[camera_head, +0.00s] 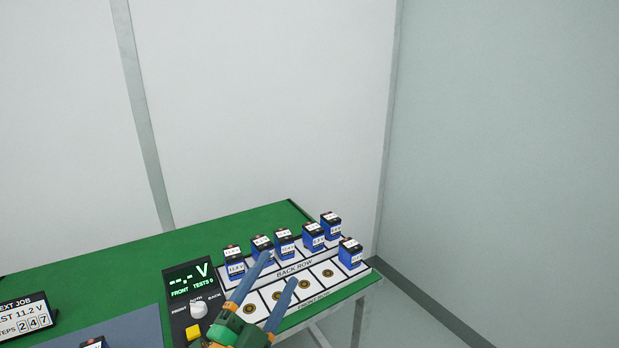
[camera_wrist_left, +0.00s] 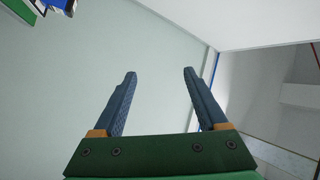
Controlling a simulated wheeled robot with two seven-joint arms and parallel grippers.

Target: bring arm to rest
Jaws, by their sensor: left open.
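My left gripper (camera_head: 279,268) reaches in from the bottom of the head view, its two blue fingers spread apart with nothing between them. It shows in front of the white slot board (camera_head: 318,286) on the green table (camera_head: 130,254); its height above the board is hard to tell. In the left wrist view the open fingers (camera_wrist_left: 160,73) point at bare wall. Several blue batteries stand at the back row, such as one battery (camera_head: 285,243), and another battery (camera_head: 350,256) stands at the right end of the board. My right gripper is not in view.
A job sign (camera_head: 24,314) stands at far left. A dark battery top (camera_head: 94,343) shows at the bottom edge. The table's back left is clear.

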